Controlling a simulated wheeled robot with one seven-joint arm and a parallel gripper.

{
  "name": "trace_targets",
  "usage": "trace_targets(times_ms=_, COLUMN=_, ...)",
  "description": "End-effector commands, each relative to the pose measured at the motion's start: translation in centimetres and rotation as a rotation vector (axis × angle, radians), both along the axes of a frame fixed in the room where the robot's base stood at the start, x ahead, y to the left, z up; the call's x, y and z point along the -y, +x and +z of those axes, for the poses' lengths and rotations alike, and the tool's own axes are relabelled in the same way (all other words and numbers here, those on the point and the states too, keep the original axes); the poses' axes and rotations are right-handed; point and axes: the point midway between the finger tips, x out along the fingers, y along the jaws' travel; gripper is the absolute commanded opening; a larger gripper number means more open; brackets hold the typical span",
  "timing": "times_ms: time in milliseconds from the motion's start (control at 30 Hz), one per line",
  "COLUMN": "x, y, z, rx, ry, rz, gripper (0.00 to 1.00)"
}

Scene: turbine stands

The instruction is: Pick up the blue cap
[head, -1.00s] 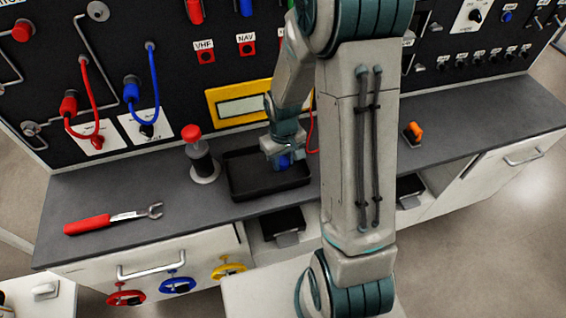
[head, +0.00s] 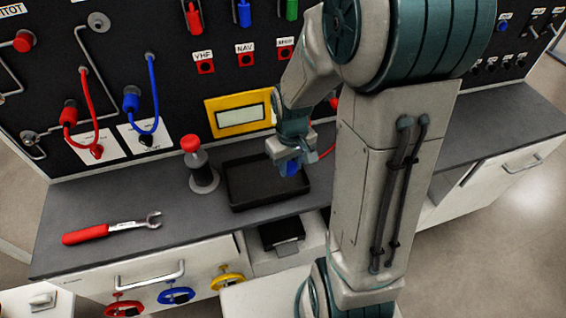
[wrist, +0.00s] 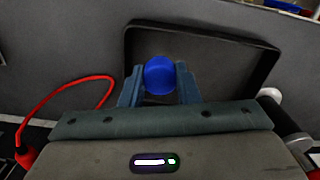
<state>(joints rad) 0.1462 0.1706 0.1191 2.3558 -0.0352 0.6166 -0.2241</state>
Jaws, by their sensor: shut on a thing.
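The blue cap (wrist: 160,76) is round and sits between the two fingers of my gripper (wrist: 159,88) in the wrist view. My gripper is shut on it, with a finger against each side. In the head view my gripper (head: 291,163) hangs over the right part of the black tray, and a bit of the blue cap (head: 291,169) shows below the fingers. The black tray (head: 237,190) lies on the grey counter; it also shows behind the cap in the wrist view (wrist: 225,37). I cannot tell how high the cap is above the tray.
The panel (head: 180,60) with cables rises behind. A yellow-framed meter (head: 240,113) leans behind the tray. The counter's right side is mostly clear.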

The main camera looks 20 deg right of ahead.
Motion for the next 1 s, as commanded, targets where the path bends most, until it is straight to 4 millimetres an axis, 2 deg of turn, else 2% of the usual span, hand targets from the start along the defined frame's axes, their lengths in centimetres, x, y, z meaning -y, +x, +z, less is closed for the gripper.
trace_targets(times_ms=200, x=1.0, y=-3.7, z=2.4, rx=0.004, ry=-0.001, rz=-0.003, gripper=0.00)
trace_targets(times_ms=400, x=1.6, y=-6.0, z=3.8, rx=0.002, ry=-0.001, rz=-0.001, gripper=0.00)
trace_targets(times_ms=633, x=2.0, y=-7.3, z=4.5, rx=0.000, ry=0.000, rz=-0.001, gripper=0.00)
trace_targets(times_ms=967, x=2.0, y=-7.5, z=4.6, rx=0.000, ry=0.000, rz=0.000, gripper=0.00)
trace_targets(times_ms=1000, x=2.0, y=-7.5, z=4.6, rx=0.000, ry=0.000, rz=0.000, gripper=0.26)
